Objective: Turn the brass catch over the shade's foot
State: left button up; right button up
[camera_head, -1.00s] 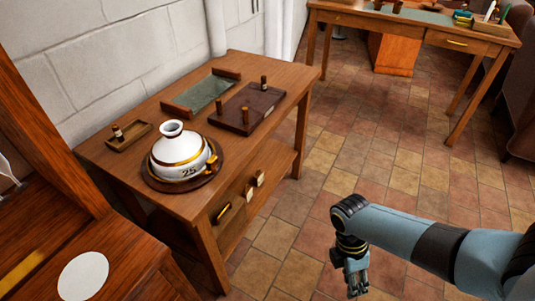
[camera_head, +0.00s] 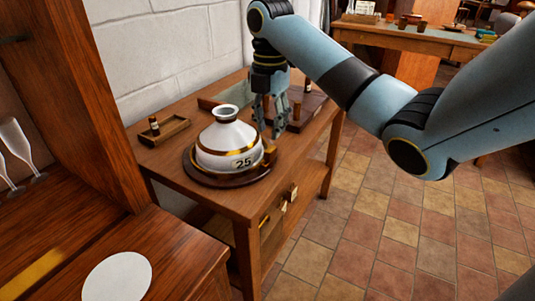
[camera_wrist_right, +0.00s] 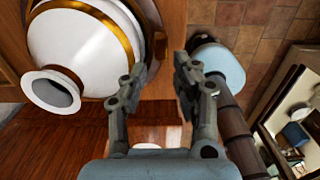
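The white shade (camera_head: 228,142) with gold bands and a "25" mark stands upright on a round dark wooden base (camera_head: 212,179) on the side table. The brass catch (camera_head: 269,155) is at the right of the shade's foot. My right gripper (camera_head: 271,130) points down above and just behind the catch, apart from it as far as I can tell. In the right wrist view the shade (camera_wrist_right: 75,45) is at the left, and my right gripper (camera_wrist_right: 160,68) has its fingers apart with nothing between them. The catch is not clearly visible there. My left gripper is out of view.
A small wooden tray (camera_head: 164,130) with a bottle stands behind the shade. A dark board (camera_head: 311,104) with pegs lies to its right, partly behind my arm. A cabinet with a white disc (camera_head: 117,277) is at the near left. A desk (camera_head: 385,36) stands far off.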

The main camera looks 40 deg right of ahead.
aim_at(271, 149)
notch_tip(271, 149, down, 6)
jog(key=shift+d+f+b, duration=0.1)
jog(key=shift+b, duration=0.2)
jog(key=shift+s, duration=0.1)
grip_shut()
